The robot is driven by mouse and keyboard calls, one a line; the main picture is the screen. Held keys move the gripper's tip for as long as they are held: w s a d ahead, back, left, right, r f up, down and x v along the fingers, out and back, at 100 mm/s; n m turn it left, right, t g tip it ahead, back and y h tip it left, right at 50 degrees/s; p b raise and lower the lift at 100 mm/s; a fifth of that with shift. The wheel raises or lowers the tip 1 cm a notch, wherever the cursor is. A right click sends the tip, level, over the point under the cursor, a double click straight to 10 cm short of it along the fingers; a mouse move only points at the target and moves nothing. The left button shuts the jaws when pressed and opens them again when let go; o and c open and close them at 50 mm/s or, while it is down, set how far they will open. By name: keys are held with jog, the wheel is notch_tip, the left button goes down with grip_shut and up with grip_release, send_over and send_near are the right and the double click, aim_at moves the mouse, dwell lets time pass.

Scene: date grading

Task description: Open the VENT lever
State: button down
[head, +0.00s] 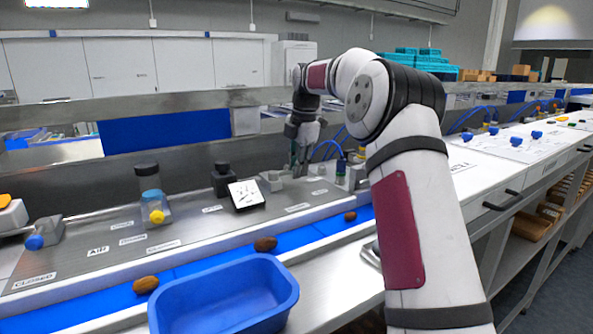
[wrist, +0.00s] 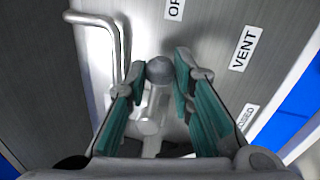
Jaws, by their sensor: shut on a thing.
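The VENT lever has a grey ball knob (wrist: 159,70) on a pale metal stem (wrist: 150,112), seen in the wrist view. My gripper (wrist: 154,78) has its teal-padded fingers on either side of the knob and is shut on the lever. The VENT label (wrist: 243,48) is right of the knob. A partly cut-off label starting "OP" (wrist: 175,8) is at the top, and a CLOSED label (wrist: 247,116) is lower right. In the head view my gripper (head: 300,160) reaches down to the far end of the grey panel, and the lever is too small to make out there.
A bent metal handle (wrist: 112,40) stands close left of my gripper. Brown dates lie on the blue belt (head: 190,266) before a blue bin (head: 225,290).

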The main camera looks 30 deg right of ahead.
jog(key=shift+w+n, duration=0.25)
jog(key=shift+n, duration=0.15)
jog(key=shift+r, duration=0.1)
jog(key=c, duration=1.4)
grip_release()
notch_tip(320, 180, up, 12)
jog(key=s, duration=0.2)
jog(key=shift+d, duration=0.25)
jog(key=shift+s, duration=0.1)
